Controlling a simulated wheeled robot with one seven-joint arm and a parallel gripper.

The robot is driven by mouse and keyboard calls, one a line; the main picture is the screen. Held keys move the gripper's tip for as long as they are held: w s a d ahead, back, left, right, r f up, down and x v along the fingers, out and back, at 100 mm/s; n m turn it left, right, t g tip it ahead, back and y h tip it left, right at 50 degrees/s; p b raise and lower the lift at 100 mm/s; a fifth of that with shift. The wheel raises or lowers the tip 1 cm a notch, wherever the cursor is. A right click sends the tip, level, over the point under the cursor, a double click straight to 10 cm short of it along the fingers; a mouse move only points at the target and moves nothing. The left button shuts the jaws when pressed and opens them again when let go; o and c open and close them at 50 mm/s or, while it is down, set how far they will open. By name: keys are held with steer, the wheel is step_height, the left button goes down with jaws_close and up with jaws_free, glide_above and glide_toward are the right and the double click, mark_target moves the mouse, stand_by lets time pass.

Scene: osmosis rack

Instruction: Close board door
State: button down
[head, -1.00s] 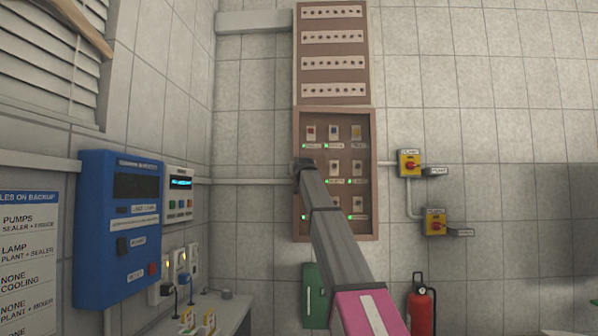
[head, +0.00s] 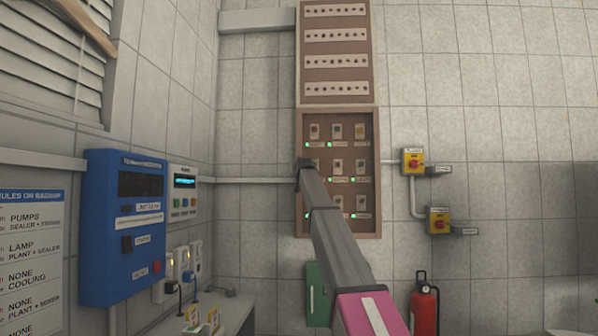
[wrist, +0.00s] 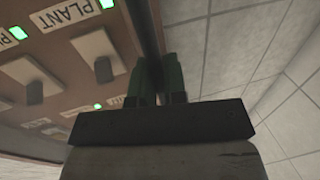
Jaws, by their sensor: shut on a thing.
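The brown-framed board (head: 378,190) hangs on the tiled wall, its switches and green lights uncovered. My gripper (head: 303,163) is at the board's left edge, about mid-height, partly hidden by my own arm. In the wrist view my gripper (wrist: 158,75) has its green fingers shut on a dark narrow bar (wrist: 143,25). The bar runs beside the board, with labelled switches on one side and wall tiles on the other. I cannot tell whether this bar is the edge of the door or its handle. No broad door face shows.
A panel with rows of holes (head: 336,67) sits directly above the board. Two yellow-and-red switches (head: 413,161) are on the wall to the right. A blue box (head: 125,275) is on the left wall. A green box (head: 318,295) and fire extinguisher (head: 424,308) are below.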

steer(key=shift+w, duration=0.35)
steer(key=c, duration=1.5)
jaws_free()
steer(key=shift+w, duration=0.1)
steer(key=shift+o, duration=0.2)
steer(key=shift+s, duration=0.2)
steer(key=s, duration=1)
steer(key=shift+s+d, duration=0.15)
steer(key=shift+s, duration=0.15)
